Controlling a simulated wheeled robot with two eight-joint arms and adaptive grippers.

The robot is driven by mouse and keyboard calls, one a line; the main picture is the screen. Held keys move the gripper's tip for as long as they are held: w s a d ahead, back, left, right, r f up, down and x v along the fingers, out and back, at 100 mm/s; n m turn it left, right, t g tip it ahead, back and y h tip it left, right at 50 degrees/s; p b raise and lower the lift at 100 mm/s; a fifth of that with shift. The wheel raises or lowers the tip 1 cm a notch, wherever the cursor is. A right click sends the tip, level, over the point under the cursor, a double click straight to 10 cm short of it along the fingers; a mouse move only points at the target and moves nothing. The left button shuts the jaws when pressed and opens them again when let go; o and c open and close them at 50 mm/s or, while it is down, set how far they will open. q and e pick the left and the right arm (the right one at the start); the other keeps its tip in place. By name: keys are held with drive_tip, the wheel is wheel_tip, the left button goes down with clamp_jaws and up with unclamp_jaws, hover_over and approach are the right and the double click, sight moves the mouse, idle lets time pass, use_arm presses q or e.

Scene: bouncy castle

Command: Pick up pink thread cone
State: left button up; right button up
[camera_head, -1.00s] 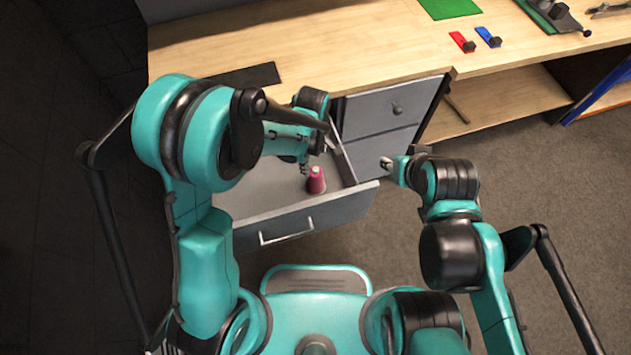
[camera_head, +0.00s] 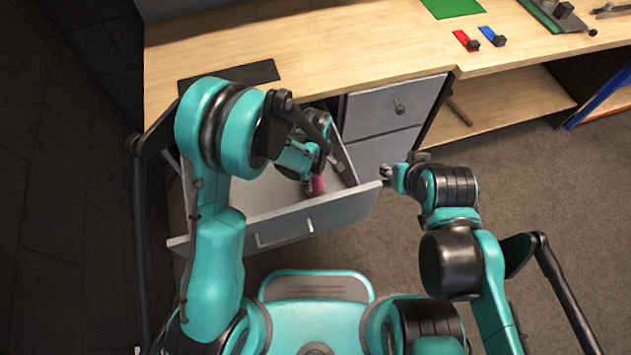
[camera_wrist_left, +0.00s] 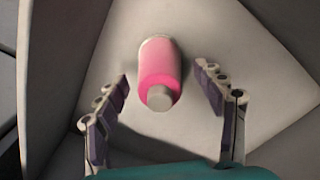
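The pink thread cone (camera_head: 318,185) stands in the open drawer (camera_head: 346,211), near its right side, partly hidden by my left gripper (camera_head: 308,176). In the left wrist view the pink thread cone (camera_wrist_left: 160,68) shows whole, with its pale tip toward the camera. My left gripper (camera_wrist_left: 162,108) is open, with one finger on each side and the cone a little beyond and between the fingertips, apart from both. My right gripper (camera_head: 385,172) is outside the drawer, near its front right corner; its fingers are too small to read.
The drawer's walls stand close around my left gripper. Above is a wooden desk (camera_head: 350,50) with a black mat (camera_head: 228,76), a green mat (camera_head: 452,8), and red (camera_head: 465,40) and blue (camera_head: 491,36) items. Carpet floor (camera_head: 560,200) is clear at the right.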

use_arm(q)
drive_tip(key=c, duration=1.4)
drive_tip(key=shift+r, duration=0.1)
